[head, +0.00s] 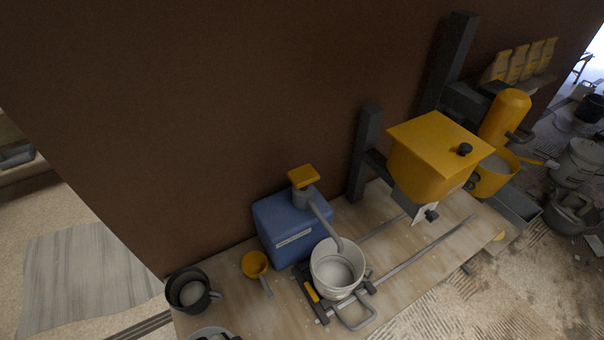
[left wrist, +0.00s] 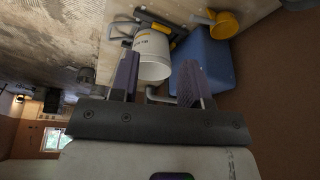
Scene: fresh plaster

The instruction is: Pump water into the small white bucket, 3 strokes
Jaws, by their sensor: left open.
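The small white bucket (head: 337,268) stands upright on a dark carriage on the bench, with its open top showing a pale inside. A blue tank (head: 290,233) stands behind it. On the tank is a pump with a yellow top (head: 303,177), and its grey spout (head: 324,222) reaches over the bucket. In the left wrist view my left gripper (left wrist: 157,75) is open and empty, its two purple-grey fingers apart. The white bucket (left wrist: 152,52) and the blue tank (left wrist: 205,62) lie beyond the fingers. The water level cannot be told. My right gripper is not in view.
A yellow scoop (head: 255,264) and a black bucket (head: 190,291) are left on the bench. Rails (head: 425,252) run right beneath a yellow hopper (head: 432,155). A yellow bucket (head: 492,178) stands farther right. A brown wall (head: 200,110) closes the back.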

